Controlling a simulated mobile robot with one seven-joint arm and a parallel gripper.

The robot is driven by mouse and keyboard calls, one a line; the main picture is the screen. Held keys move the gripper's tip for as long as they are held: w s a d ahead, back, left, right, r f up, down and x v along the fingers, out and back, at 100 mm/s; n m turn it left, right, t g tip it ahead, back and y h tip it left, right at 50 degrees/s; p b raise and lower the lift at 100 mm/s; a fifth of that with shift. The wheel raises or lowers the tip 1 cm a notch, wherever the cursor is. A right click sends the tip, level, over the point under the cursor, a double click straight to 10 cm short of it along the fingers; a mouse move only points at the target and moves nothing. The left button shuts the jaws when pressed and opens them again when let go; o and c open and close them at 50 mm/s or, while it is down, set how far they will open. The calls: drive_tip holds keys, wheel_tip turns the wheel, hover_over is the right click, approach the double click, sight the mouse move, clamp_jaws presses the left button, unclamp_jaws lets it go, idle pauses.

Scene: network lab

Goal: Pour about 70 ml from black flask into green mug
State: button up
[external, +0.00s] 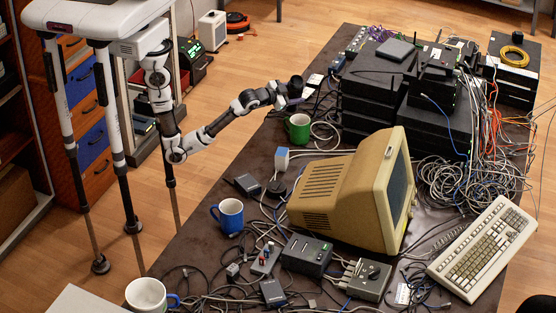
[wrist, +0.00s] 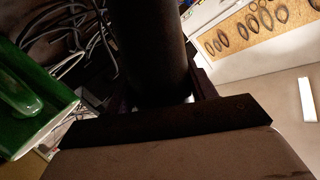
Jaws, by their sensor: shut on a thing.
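My gripper (external: 284,93) is shut on the black flask (external: 296,84) and holds it above the table, over and close to the green mug. In the wrist view the flask (wrist: 150,45) is a dark cylinder between the jaws; its mouth is out of that picture. The green mug (external: 298,128) stands upright on the table just below the gripper in the external view. Part of it, with its handle, shows at the left in the wrist view (wrist: 38,100). I cannot see any liquid, and how far the flask is tilted is hard to tell.
A blue mug (external: 228,215) and a white mug (external: 148,295) stand nearer the front. A beige monitor (external: 345,190) and black equipment stacks (external: 378,95) stand to the right. Loose cables (external: 455,180) cover much of the table. Bare tabletop shows left of the green mug.

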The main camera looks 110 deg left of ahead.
drive_tip(key=shift+s+a+f+n+h, duration=0.1)
drive_tip(key=shift+f+n+h, duration=0.2)
drive_tip(key=shift+f+n, duration=0.25)
drive_tip(key=shift+r+n+h+p, duration=0.1)
drive_tip(key=shift+n+h+p, duration=0.4)
drive_tip(key=shift+n+p, duration=0.45)
drive_tip(key=shift+n+h+p, duration=0.3)
drive_tip(key=shift+h+p, duration=0.1)
drive_tip(key=shift+f+n+t, duration=0.3)
drive_tip(key=shift+f, duration=0.1)
